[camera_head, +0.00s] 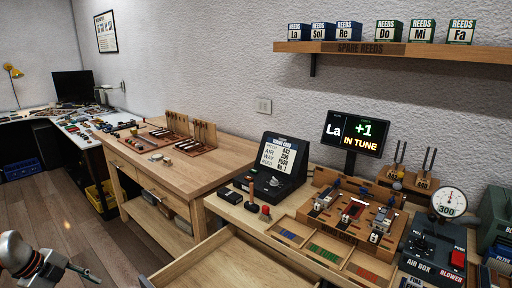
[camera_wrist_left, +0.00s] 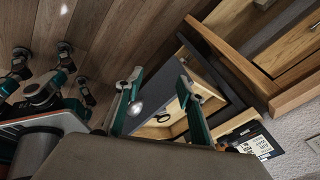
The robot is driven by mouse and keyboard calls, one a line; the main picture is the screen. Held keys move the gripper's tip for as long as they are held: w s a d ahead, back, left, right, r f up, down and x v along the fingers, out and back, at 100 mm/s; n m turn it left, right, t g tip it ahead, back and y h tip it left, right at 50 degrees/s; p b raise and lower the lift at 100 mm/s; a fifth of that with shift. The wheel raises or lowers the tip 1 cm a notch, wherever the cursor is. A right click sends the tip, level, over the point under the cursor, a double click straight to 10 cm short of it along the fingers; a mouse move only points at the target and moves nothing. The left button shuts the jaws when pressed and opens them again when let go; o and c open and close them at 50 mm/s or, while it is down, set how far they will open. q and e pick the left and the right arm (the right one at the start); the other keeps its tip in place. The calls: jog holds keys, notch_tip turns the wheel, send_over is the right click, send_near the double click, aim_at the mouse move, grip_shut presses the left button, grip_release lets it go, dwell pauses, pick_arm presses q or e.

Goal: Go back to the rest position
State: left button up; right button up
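My left gripper (camera_wrist_left: 161,78) is open in the left wrist view, its two green fingers apart with nothing between them. It hangs above the floor and a pulled-out drawer. Part of my left arm (camera_head: 28,262) shows at the bottom left corner of the head view, in front of the wooden floor and clear of the benches. My right gripper is in neither view.
The open drawer (camera_head: 205,272) juts out below the tuning bench at the bottom of the head view. A wooden workbench (camera_head: 185,172) stands left of it. The wall shelf (camera_head: 400,50) holds several reed boxes. The floor (camera_head: 60,205) at left is clear.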

pick_arm(q)
jog(key=w+d+r+m+t+h, duration=0.1)
jog(key=w+r+t+h, duration=0.1)
jog(key=w+r+t, duration=0.55)
jog(key=w+d+r+t+h, duration=0.1)
jog(key=w+r+t+h, duration=0.3)
jog(key=r, duration=0.7)
jog(key=w+a+r+n+t+y, duration=0.3)
jog(key=a+r+n+y, duration=0.15)
jog(key=a+r, duration=0.25)
jog(key=a+n+y, duration=0.6)
jog(key=a+y, duration=0.3)
jog(key=a, duration=0.1)
notch_tip(320, 180, down, 6)
jog(key=a+n+g+y, duration=0.2)
jog(key=s+d+f+g+h, duration=0.15)
jog(key=s+d+f, duration=0.35)
jog(key=d+f, duration=0.65)
jog(key=s+d+f+g+h, duration=0.1)
jog(key=s+d+f+h, duration=0.3)
jog(key=d+f, duration=0.75)
jog(key=s+d+f+n+g+h, duration=0.1)
jog(key=s+d+f, duration=0.5)
jog(key=s+d, duration=0.6)
jog(key=s+d+f+n+g+h, duration=0.1)
jog(key=s+d+f, duration=0.5)
jog(key=s+d, duration=0.6)
jog(key=shift+s+d+n+g+h, duration=0.4)
jog(key=shift+d+n+g, duration=0.1)
jog(key=shift+n, duration=0.55)
